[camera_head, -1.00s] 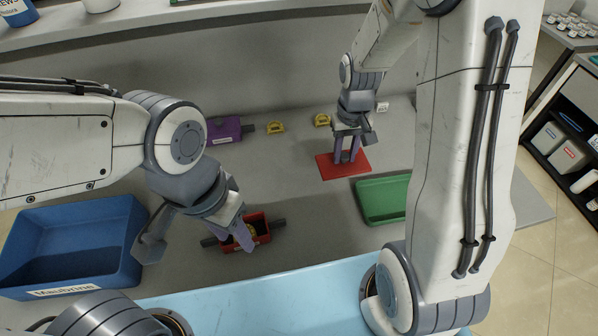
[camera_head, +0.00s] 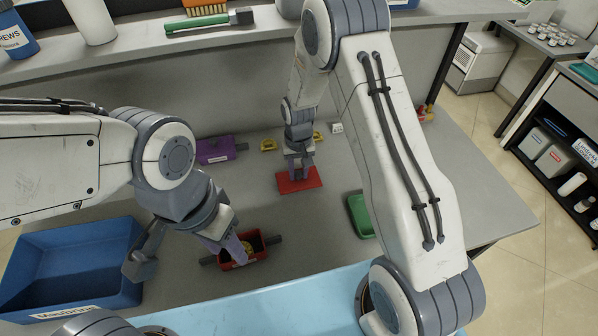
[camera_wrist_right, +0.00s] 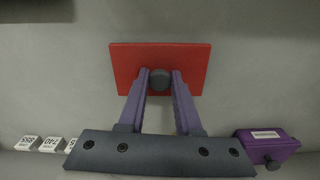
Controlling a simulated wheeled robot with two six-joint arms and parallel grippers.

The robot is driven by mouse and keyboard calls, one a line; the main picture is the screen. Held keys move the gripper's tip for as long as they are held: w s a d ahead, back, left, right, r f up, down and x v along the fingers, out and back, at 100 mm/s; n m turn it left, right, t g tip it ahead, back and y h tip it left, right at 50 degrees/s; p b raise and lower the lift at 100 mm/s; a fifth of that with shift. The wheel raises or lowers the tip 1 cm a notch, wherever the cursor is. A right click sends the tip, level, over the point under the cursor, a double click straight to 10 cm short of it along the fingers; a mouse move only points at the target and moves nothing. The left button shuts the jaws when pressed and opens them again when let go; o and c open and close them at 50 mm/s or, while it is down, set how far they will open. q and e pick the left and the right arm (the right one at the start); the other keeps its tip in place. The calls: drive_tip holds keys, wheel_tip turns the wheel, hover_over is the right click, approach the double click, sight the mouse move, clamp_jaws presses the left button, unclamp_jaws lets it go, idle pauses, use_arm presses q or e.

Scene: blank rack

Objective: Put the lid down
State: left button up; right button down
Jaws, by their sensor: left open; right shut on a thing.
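The lid is a flat red plate (camera_head: 284,186) with a dark round knob, over the grey bench in the head view. My right gripper (camera_head: 299,172) is shut on the knob from above. In the right wrist view the fingers of the right gripper (camera_wrist_right: 160,85) close on the knob from both sides, and the lid (camera_wrist_right: 160,55) looks level. I cannot tell whether its underside touches the bench. My left gripper (camera_head: 230,252) is open at a small red box (camera_head: 262,256) with dark side handles and something yellow inside.
A purple box (camera_head: 215,151) and yellow pieces (camera_head: 268,145) stand behind the lid. A green tray (camera_head: 360,214) is to its right, partly hidden by my right arm. A blue bin (camera_head: 75,250) is at left. Bare bench lies between the lid and the red box.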

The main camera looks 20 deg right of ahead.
drive_tip(key=shift+f, duration=0.75)
drive_tip(key=shift+f, duration=0.1)
drive_tip(key=shift+f, duration=0.15)
drive_tip(key=c, duration=0.6)
unclamp_jaws()
